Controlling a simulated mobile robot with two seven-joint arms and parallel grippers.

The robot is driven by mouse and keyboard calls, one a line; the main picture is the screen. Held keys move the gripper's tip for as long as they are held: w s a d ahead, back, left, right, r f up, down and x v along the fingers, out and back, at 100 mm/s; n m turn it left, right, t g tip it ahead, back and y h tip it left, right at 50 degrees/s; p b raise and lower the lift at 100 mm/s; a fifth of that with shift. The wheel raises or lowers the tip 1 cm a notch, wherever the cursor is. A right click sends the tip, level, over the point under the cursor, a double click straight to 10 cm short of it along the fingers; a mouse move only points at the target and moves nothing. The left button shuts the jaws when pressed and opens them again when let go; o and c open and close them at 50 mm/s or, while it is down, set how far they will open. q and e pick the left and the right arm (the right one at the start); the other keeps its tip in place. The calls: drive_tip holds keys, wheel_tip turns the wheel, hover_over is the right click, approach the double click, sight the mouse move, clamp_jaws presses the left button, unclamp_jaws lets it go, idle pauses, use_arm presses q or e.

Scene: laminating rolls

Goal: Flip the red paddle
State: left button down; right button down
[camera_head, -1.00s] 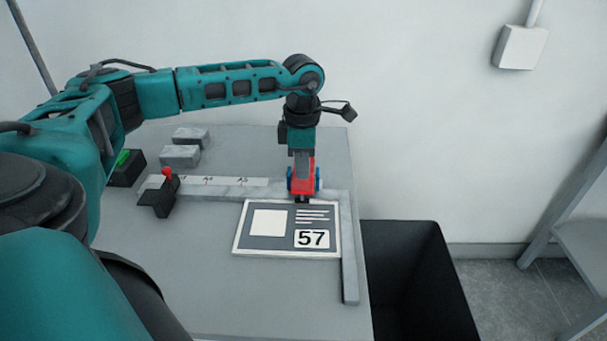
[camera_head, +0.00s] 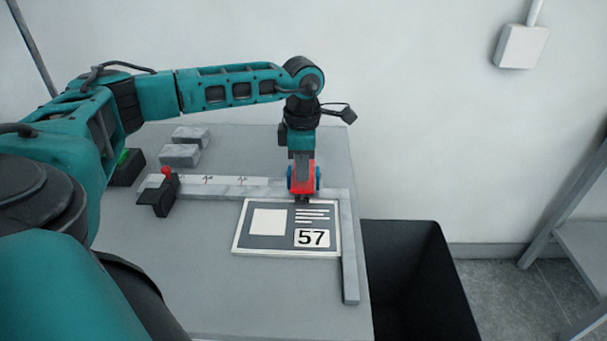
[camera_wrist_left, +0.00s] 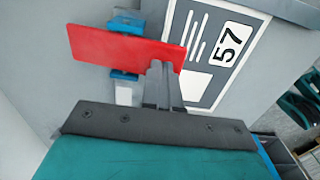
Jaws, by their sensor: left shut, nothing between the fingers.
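The red paddle (camera_head: 302,181) stands at the back right of the table, by the ruler's right end. In the left wrist view, the paddle (camera_wrist_left: 118,48) is a flat red plate between two blue supports (camera_wrist_left: 125,77). My left gripper (camera_head: 302,163) points down at the paddle. In the left wrist view its fingers (camera_wrist_left: 162,72) are together and empty. Their tips overlap the paddle's right end; I cannot tell whether they touch it. The fingers hide a small part of the paddle. My right gripper is not in view.
A framed card marked 57 (camera_head: 287,242) lies just in front of the paddle, inside a grey L-shaped fence (camera_head: 350,270). A black block with a red knob (camera_head: 158,197) sits on the ruler (camera_head: 230,187). Grey blocks (camera_head: 180,155) lie behind. A black bin (camera_head: 410,270) stands right of the table.

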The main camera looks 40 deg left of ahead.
use_arm(q)
drive_tip(key=shift+f+b, duration=0.55)
drive_tip(key=shift+f, duration=0.35)
drive_tip(key=shift+r, duration=0.15)
wheel_tip(320, 180, up, 7)
drive_tip(key=p, duration=0.5)
drive_tip(key=shift+p, duration=0.4)
idle(0.6)
